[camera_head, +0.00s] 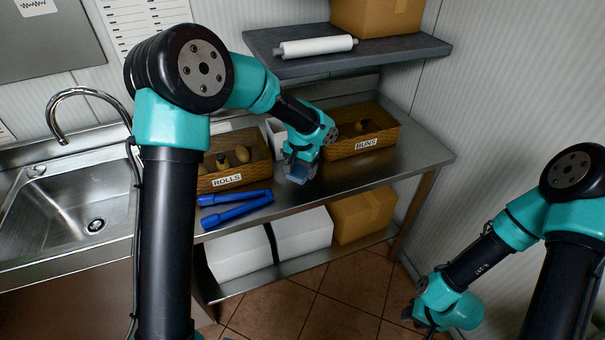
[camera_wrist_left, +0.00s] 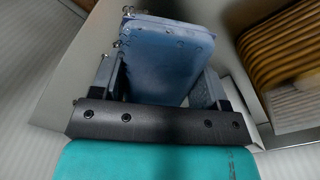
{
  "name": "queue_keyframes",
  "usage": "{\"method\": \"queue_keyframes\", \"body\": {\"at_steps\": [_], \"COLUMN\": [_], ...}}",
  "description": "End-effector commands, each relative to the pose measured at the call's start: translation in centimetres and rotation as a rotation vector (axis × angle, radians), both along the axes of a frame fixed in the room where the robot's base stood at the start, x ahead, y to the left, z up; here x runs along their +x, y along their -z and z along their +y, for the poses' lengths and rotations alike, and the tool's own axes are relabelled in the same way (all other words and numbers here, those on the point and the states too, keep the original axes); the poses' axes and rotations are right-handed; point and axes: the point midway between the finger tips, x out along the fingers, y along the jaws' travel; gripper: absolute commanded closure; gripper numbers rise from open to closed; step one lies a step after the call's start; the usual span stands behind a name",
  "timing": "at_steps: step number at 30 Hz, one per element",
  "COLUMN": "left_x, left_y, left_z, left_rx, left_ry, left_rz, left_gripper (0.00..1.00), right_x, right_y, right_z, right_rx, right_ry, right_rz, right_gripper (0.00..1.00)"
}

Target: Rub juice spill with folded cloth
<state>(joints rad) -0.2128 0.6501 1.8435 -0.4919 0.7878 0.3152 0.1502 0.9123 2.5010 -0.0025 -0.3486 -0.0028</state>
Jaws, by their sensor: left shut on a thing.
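The folded cloth (camera_head: 299,173) is a blue-grey pad at the metal counter's front half, between the two baskets. My left gripper (camera_head: 301,160) points down and is shut on it. In the left wrist view the cloth (camera_wrist_left: 168,50) sits between the two fingers, its folded layers showing. I cannot tell whether the cloth touches the counter. No juice spill shows in either view; the cloth and my arm may hide it. My right gripper (camera_head: 424,318) hangs low at the bottom right, away from the counter, and its fingers are too unclear to read.
The ROLLS basket (camera_head: 225,182) stands left of the cloth, the BUNS basket (camera_head: 363,144) behind right. A white container (camera_head: 274,133) stands behind my left gripper. Blue tongs (camera_head: 237,207) lie at the front left. A shelf (camera_head: 390,53) hangs above. The right counter end (camera_head: 415,160) is clear.

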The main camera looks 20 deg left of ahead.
Motion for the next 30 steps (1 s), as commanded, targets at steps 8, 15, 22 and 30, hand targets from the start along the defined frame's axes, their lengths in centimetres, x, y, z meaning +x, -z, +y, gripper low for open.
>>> {"method": "queue_keyframes", "body": {"at_steps": [8, 15, 22, 30], "left_x": [-0.1, -0.1, -0.1, -0.1], "left_y": [-2.0, -2.2, -2.2, -2.2], "left_z": [0.3, 0.3, 0.3, 0.3], "left_rx": [0.0, 0.0, 0.0, 0.0], "left_ry": [-0.005, -0.005, -0.005, -0.006], "left_rz": [-0.001, 0.0, 0.0, 0.0], "left_gripper": [0.54, 0.54, 0.54, 0.54], "right_x": [0.0, 0.0, 0.0, 0.0], "right_y": [0.0, 0.0, 0.0, 0.0], "right_z": [0.0, 0.0, 0.0, 0.0], "right_rx": [0.0, 0.0, 0.0, 0.0], "right_ry": [0.0, 0.0, 0.0, 0.0], "right_rz": [0.0, 0.0, 0.0, 0.0], "right_gripper": [0.64, 0.64, 0.64, 0.64]}}
